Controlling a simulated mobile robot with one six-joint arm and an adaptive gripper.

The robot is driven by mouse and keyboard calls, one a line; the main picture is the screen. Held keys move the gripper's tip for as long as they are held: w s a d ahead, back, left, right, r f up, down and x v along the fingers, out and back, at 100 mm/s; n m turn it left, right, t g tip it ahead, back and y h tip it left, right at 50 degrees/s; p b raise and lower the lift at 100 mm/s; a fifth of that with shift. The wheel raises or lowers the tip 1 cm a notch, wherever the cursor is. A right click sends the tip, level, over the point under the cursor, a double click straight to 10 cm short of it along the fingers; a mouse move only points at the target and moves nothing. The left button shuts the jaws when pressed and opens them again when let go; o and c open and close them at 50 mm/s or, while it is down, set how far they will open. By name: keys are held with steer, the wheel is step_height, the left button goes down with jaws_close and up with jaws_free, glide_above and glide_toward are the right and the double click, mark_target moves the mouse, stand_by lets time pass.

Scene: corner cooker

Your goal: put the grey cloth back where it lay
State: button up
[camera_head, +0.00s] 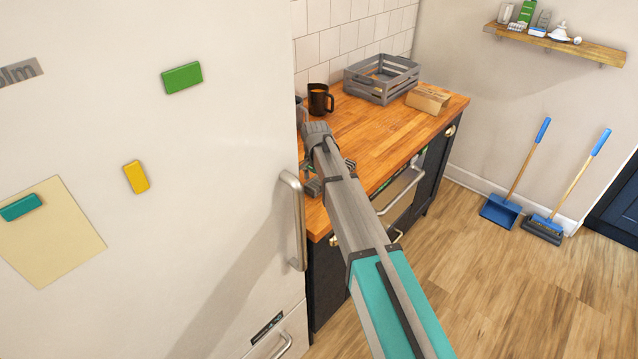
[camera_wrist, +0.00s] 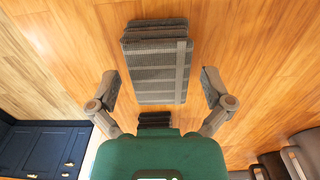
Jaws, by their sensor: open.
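The grey cloth (camera_wrist: 158,70) lies folded on the wooden worktop (camera_wrist: 245,45) in the wrist view, with lighter stripes across its dark weave. My gripper (camera_wrist: 159,80) is open, with one finger to the left of the cloth and one to the right. The fingers look apart from the cloth; their height above the worktop is hard to tell. In the head view my gripper (camera_head: 329,178) is low over the near part of the worktop (camera_head: 385,130), partly covered by my arm. I cannot make out the cloth there.
A dark mug (camera_head: 319,99), a grey slatted crate (camera_head: 381,79) and a cardboard box (camera_head: 428,101) stand towards the back of the worktop. The large white fridge (camera_head: 230,180) with its handle (camera_head: 293,220) borders the left side. The worktop's middle is clear.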

mark_target(318, 183)
step_height(318, 183, up, 12)
steer(key=p, duration=1.1)
steer(key=shift+p, duration=0.35)
stand_by(0.4)
steer(key=shift+s, duration=0.1)
steer(key=s+d+n, duration=0.7)
steer(key=s+d, duration=1.7)
steer(key=s, duration=0.1)
steer(key=shift+s+n, duration=0.3)
steer(key=shift+s, duration=0.05)
